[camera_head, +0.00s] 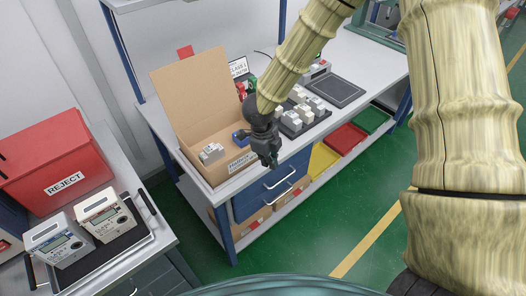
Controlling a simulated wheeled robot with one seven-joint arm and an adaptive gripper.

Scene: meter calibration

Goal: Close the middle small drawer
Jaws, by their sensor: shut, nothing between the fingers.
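A blue drawer unit (250,204) hangs under the front of the workbench, with silver bar handles on its front. Two handles show, an upper one (280,178) and a lower one (283,197). I cannot tell which drawer is the middle small one, or whether any stands slightly out. My gripper (272,163) is shut and empty. It points down at the bench's front edge, above the drawer unit in the picture, and hides part of the bench edge. No contact with a drawer shows.
An open cardboard box (197,128) stands on the bench left of my gripper; grey parts (300,113) sit to its right. Yellow, red and green bins (345,138) fill the lower shelf. A red REJECT box (62,165) and two meters (104,215) stand at left. Green floor lies in front.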

